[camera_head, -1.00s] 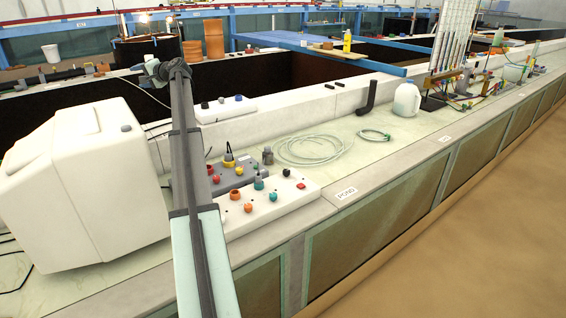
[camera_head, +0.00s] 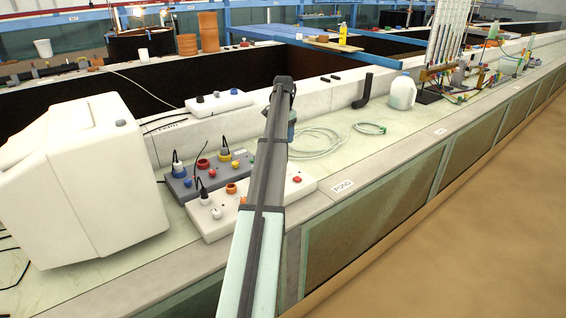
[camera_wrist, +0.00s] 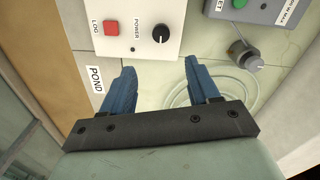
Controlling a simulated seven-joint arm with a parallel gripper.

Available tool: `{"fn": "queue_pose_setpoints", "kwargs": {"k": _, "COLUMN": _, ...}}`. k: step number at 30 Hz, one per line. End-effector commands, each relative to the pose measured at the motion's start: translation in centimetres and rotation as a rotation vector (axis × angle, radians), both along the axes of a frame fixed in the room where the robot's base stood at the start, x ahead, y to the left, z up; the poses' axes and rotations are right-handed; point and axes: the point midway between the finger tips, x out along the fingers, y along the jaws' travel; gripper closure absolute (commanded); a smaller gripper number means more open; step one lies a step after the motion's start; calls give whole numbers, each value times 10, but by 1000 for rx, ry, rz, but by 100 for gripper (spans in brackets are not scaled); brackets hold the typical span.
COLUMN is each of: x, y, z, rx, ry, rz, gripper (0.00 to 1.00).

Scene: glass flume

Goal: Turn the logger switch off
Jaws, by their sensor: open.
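A white box (camera_wrist: 182,45) in the wrist view carries a red square button (camera_wrist: 111,27) marked LOG and a black round knob (camera_wrist: 160,34) marked POWER with a white pointer line. The white box (camera_head: 214,228) also shows in the head view, partly behind my arm, with a red part (camera_head: 297,180) near its right end. My gripper (camera_wrist: 160,80) is open and empty, its blue fingers apart and short of the box's edge. They touch neither button nor knob. In the head view the fingers are mostly hidden by my arm.
A grey box (camera_head: 178,183) with plugs and sockets stands behind the white one. A coiled clear hose (camera_head: 318,141) lies to the right. A big white container (camera_head: 80,185) stands at left. A POND label (camera_head: 343,187) is on the ledge.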

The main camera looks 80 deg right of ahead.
Motion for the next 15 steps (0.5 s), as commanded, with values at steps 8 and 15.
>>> {"fn": "queue_pose_setpoints", "kwargs": {"k": 8, "x": 1, "y": 1, "z": -42, "rx": 0, "ry": -2, "rz": 2, "gripper": 40}}
{"fn": "queue_pose_setpoints", "kwargs": {"k": 15, "x": 2, "y": 1, "z": -83, "rx": -1, "ry": -3, "rz": 3, "gripper": 40}}
